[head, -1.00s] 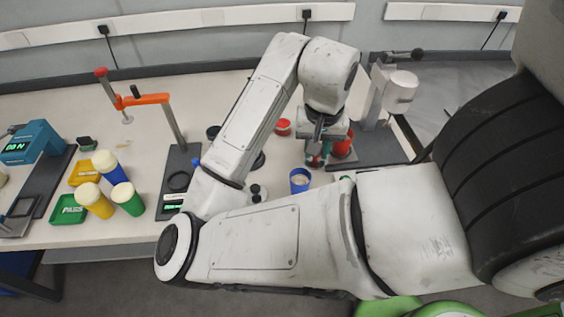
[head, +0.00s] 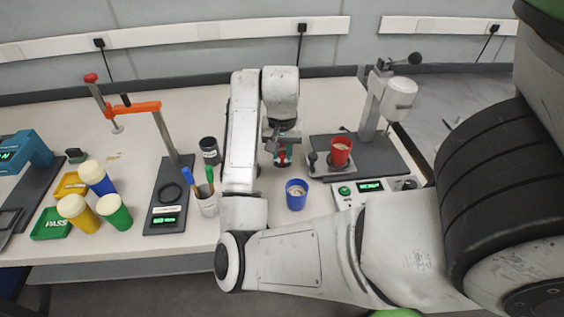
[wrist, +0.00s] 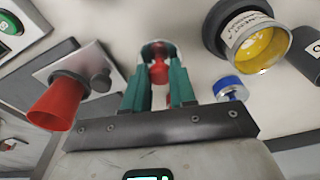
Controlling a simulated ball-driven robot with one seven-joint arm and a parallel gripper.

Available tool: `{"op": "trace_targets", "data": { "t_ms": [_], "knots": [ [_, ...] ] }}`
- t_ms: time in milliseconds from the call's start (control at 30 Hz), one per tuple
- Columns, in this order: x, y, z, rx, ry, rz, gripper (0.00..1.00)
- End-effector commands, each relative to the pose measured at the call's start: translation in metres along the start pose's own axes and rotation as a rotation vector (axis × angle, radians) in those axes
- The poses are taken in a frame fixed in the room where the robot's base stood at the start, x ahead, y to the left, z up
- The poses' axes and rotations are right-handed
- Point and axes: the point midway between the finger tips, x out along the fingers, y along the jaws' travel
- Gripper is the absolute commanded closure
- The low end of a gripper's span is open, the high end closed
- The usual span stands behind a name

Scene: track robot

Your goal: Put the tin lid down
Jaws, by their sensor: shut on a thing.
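My gripper (head: 282,158) hangs over the bench between the arm and the press. In the wrist view its teal fingers (wrist: 158,90) are shut on a small red piece, the tin lid (wrist: 159,73); the fingers hide much of it. The open red tin (head: 340,151) stands upright on the press plate, right of my gripper; it also shows at left in the wrist view (wrist: 60,102). I cannot tell whether the lid touches anything below.
A blue cup (head: 296,195) stands in front of my gripper. A pen holder (head: 207,205) and a dark jar (head: 209,150) stand to the left. The press (head: 388,100) rises at right. Capped tins (head: 115,212) stand farther left, beside an orange-armed stand (head: 140,108).

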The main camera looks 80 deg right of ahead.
Motion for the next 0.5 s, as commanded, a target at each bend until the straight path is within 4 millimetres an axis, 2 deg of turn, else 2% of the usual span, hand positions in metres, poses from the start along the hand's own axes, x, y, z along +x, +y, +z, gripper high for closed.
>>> {"op": "trace_targets", "data": {
  "t_ms": [233,500],
  "knots": [
    [0.03,-0.001,0.002,-0.001,-0.003,0.002,1.0],
    [0.034,-0.001,0.002,0.001,0.0,0.001,1.0]
  ]
}}
